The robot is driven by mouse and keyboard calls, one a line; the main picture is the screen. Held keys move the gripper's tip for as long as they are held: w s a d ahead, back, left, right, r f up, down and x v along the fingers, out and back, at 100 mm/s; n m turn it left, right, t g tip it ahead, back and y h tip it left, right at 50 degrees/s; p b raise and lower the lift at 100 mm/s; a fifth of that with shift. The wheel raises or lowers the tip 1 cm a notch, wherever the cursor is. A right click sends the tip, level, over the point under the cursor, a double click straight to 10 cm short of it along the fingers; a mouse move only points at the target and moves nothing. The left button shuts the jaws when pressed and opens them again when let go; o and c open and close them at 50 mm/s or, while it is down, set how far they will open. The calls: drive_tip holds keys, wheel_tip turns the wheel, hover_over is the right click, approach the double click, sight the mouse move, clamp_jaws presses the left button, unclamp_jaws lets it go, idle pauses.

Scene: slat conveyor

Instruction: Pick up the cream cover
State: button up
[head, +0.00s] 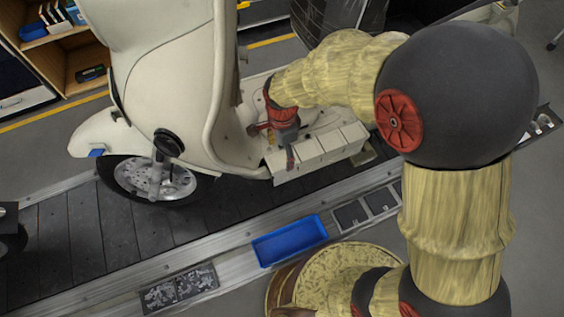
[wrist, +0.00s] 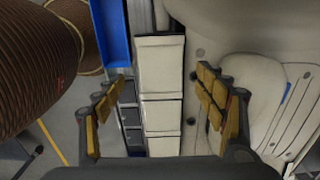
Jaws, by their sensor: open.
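A cream, box-like piece in several blocks, which I take to be the cream cover (head: 325,150), sits along the near edge of the cream scooter's floor (head: 232,135). In the wrist view the cover (wrist: 161,75) runs up the picture between my fingers. My gripper (head: 287,150) is above the scooter floor, at the left end of the cover in the head view. In the wrist view my gripper (wrist: 158,92) is open, with one padded finger on each side of the cover and nothing held. I cannot tell the height of the fingertips above it.
The scooter stands on a dark slat conveyor (head: 62,235) with metal side rails. A blue tray (head: 290,241) lies on the near rail, between dark small-part bins (head: 180,289) and (head: 351,214). A wooden shelf (head: 60,58) stands at the back left.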

sight(282, 159)
wheel_tip(282, 159, down, 4)
drive_tip(key=shift+r+b, duration=0.1)
drive_tip(key=shift+b, duration=0.65)
drive_tip(key=c, duration=0.3)
drive_tip(key=c, duration=1.1)
drive_tip(key=shift+r, duration=0.1)
wheel_tip(282, 159, up, 10)
drive_tip(key=p, duration=0.4)
